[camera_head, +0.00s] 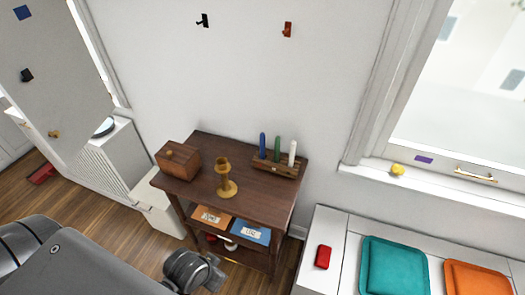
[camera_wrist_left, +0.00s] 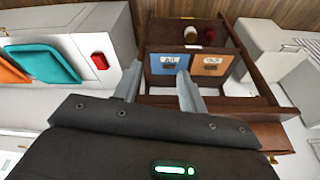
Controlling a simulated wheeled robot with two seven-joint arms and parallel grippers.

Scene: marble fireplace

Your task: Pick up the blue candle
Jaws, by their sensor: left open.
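The blue candle (camera_head: 263,146) stands upright at the left end of a wooden candle rack (camera_head: 288,174) on the dark wooden table (camera_head: 255,207). A green candle (camera_head: 277,150) and a white candle (camera_head: 292,153) stand to its right in the same rack. My left gripper (camera_head: 205,273) is low in front of the table, well apart from the candles. In the left wrist view its two fingers (camera_wrist_left: 160,80) are spread with nothing held between them. That view shows the table's front and shelves, but no candle that I can make out. My right gripper is not in view.
A brass candlestick (camera_head: 225,180) stands left of the rack, and a wooden box (camera_head: 178,160) is at the table's left end. Orange and blue labelled items (camera_head: 250,232) are below the tabletop. A white bench (camera_head: 335,231) with cushions is at the right.

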